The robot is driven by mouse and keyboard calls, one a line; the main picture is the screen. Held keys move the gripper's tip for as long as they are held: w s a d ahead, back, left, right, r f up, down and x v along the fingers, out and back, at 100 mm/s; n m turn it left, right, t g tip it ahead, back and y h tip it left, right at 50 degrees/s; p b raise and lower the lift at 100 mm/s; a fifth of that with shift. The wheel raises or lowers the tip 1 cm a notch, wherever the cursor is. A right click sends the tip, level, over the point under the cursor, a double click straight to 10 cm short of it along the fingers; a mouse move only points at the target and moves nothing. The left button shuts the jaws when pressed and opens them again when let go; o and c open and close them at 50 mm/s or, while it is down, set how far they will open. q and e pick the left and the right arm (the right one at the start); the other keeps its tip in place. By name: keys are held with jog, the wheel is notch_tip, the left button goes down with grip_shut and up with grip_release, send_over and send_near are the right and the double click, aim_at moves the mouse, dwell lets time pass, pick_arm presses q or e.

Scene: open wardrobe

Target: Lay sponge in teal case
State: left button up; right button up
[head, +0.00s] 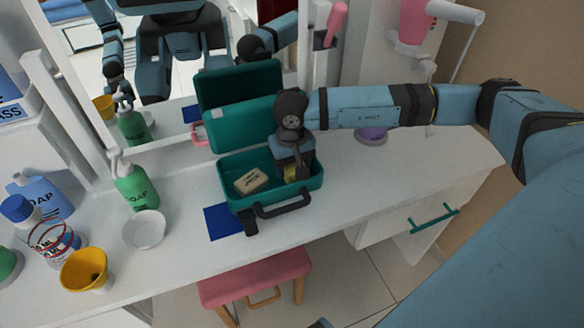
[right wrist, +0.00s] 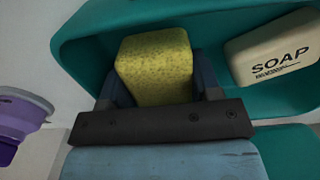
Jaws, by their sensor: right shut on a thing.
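The teal case (head: 235,204) stands open on the white counter, its lid tilted up at the back and its dark handle at the front. My right gripper (head: 293,176) points down into the right part of the case. It is shut on the yellow sponge (right wrist: 155,66), which shows between the fingers in the right wrist view. In the head view the sponge (head: 290,172) is mostly hidden by the gripper. I cannot tell whether it touches the case floor. My left gripper is not in view.
A beige soap bar (head: 251,181) lies in the left of the case. To the left stand a green soap bottle (head: 136,184), a white dish (head: 144,229) and a yellow cup (head: 84,269). A purple item (head: 371,135) sits to the right. A mirror (head: 165,115) stands behind.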

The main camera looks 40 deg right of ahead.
jog(key=shift+f, duration=0.3)
jog(key=shift+f, duration=0.1)
jog(key=shift+f, duration=0.15)
jog(key=o, duration=0.7)
